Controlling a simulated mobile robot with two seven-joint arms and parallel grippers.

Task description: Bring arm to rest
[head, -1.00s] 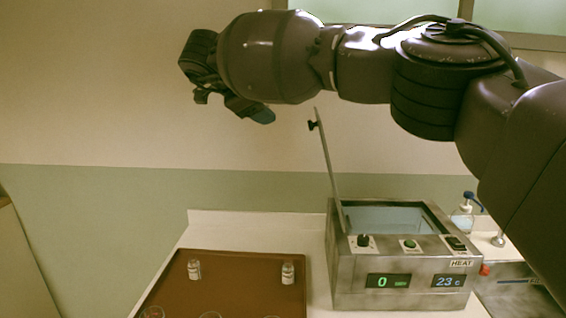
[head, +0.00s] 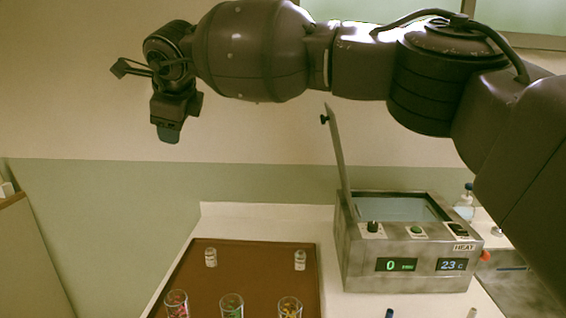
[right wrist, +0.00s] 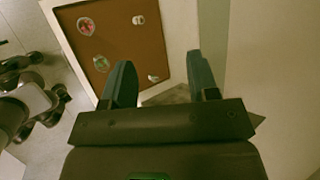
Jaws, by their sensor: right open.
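My right arm stretches across the top of the head view from the right. Its gripper (head: 168,132) hangs at the upper left, high above the counter and apart from everything on it. In the right wrist view the two fingers (right wrist: 161,80) stand apart with nothing between them. The brown tray (right wrist: 119,28) shows beyond and below them. My left gripper is in neither view.
The brown tray (head: 255,272) holds two small vials (head: 210,257) (head: 300,260) and three glasses with coloured contents (head: 177,304) (head: 232,306) (head: 290,307). A metal heating bath (head: 408,262) with raised lid (head: 338,150) stands right of it. A bottle (head: 464,207) is behind.

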